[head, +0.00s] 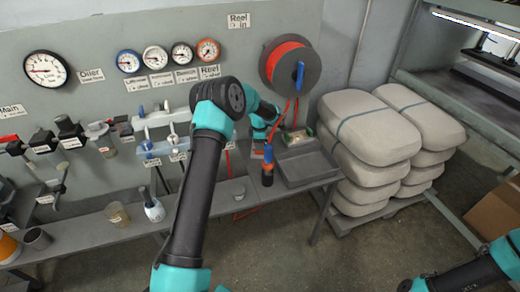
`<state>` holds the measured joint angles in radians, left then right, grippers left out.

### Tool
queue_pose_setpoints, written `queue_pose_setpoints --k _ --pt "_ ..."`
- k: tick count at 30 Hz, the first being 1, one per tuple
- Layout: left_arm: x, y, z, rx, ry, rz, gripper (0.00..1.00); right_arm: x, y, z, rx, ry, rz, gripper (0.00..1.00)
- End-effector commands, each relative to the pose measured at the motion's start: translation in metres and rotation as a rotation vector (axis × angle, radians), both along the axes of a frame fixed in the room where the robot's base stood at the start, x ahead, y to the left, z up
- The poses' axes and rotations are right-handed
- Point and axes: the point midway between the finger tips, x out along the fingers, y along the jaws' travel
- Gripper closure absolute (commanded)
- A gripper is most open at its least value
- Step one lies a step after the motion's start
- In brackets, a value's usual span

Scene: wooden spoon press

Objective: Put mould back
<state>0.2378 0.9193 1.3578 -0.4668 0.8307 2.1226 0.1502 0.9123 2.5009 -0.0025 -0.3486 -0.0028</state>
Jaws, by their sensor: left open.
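No thing in the head view can be told for sure as the mould. A grey metal tray (308,166) stands on the small table below the reel, and a small green-edged box (297,137) sits behind it. My left gripper (272,128) is beyond my arm's bend, above the left end of this table. It is small in view and partly hidden by its own wrist; it is open and I see nothing held in it. My right arm enters at the lower right; its gripper is not in view.
A hose reel (288,66) with a red hose hangs on the wall. Stacked sacks (365,128) stand right of the table. A narrow bench (115,235) holds cups and a bottle.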

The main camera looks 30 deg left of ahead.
Motion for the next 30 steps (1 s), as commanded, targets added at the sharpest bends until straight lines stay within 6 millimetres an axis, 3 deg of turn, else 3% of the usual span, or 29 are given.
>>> queue_pose_setpoints --k 3,9,30 --pt "0.0 0.0 0.019 0.0 -0.002 0.001 0.58 0.0 0.0 0.0 0.0 0.0 0.0 0.57" --pt "0.0 0.0 0.033 -0.001 0.0 0.001 0.58 0.0 0.0 0.0 0.0 0.0 0.0 0.57" --pt "0.0 -0.001 0.033 -0.001 0.0 -0.005 0.58 0.0 0.0 0.0 0.0 0.0 0.0 0.57"
